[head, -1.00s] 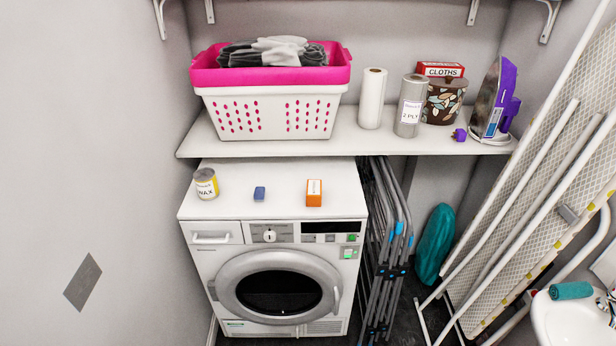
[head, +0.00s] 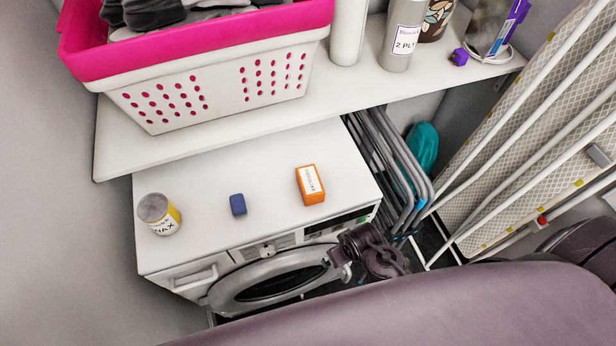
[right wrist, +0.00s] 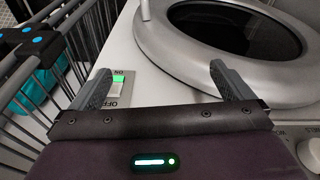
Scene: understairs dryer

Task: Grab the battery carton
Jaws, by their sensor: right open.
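The battery carton (head: 311,185) is a small orange box with a white label. It lies on the white top of the dryer (head: 250,165), toward its right front side. My right gripper (right wrist: 160,80) is open and empty in the right wrist view, its two grey fingers apart in front of the dryer's front face. In the head view the right gripper (head: 345,258) is low at the dryer's front right, below and apart from the carton. The carton is not in the right wrist view. My left gripper is not in view.
A shelf (head: 260,120) with a pink-rimmed basket (head: 200,85) overhangs behind. A folded airer (head: 395,165) and an ironing board (head: 530,130) stand to the right. The dryer top around the carton is clear.

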